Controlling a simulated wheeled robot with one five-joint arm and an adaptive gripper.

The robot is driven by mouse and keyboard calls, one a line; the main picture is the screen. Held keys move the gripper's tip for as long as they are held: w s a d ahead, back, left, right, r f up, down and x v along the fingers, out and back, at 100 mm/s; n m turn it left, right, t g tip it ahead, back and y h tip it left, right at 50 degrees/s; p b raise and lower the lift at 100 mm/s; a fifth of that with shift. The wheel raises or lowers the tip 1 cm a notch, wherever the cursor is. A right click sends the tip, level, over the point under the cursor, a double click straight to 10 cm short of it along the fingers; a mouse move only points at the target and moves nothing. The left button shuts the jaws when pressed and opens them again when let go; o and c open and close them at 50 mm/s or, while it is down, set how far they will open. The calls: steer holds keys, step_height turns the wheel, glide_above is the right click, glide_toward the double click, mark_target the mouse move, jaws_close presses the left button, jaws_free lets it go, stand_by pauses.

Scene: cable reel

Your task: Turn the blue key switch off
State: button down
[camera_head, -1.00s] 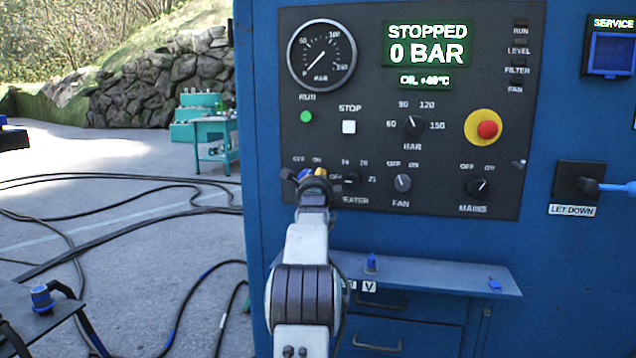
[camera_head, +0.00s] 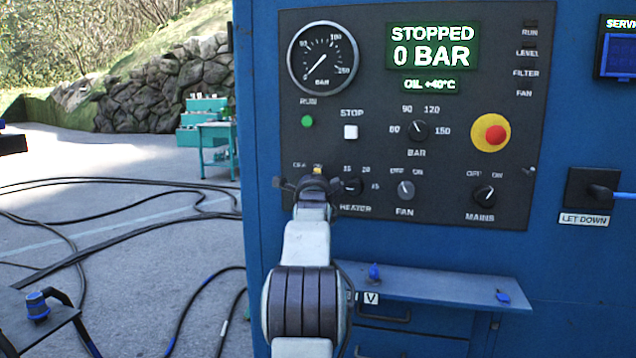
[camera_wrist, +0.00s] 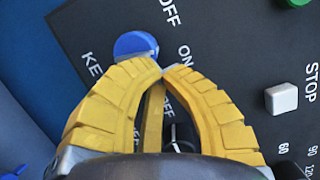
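The blue key switch (camera_wrist: 136,45) shows in the wrist view as a round blue knob on the dark panel, near the letters KE and the words OFF and ON. My gripper (camera_wrist: 161,68) has yellow ribbed fingers whose tips come together just below and right of the knob. Nothing shows held between the tips. The left finger overlaps or touches the knob's lower edge; I cannot tell which. In the head view my gripper (camera_head: 314,182) is at the panel's lower left, and it hides the key switch.
The dark panel (camera_head: 450,230) also carries the heater knob (camera_head: 351,187), fan knob (camera_head: 405,190), mains knob (camera_head: 484,195), white stop button (camera_head: 350,131) and red emergency button (camera_head: 494,132). A blue shelf (camera_head: 440,285) juts out below. The display (camera_head: 432,47) reads STOPPED, 0 BAR.

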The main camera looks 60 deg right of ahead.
steer(key=n+p, duration=0.1)
steer(key=r+n+p, duration=0.1)
steer(key=n, duration=0.1)
steer(key=w+n+y+p, duration=0.1)
steer(key=shift+w+a+r+n, duration=0.15)
steer(key=shift+r+n, duration=0.1)
steer(key=shift+n, duration=0.15)
steer(key=shift+w, duration=0.1)
steer(key=shift+r, duration=0.15)
stand_by(0.7)
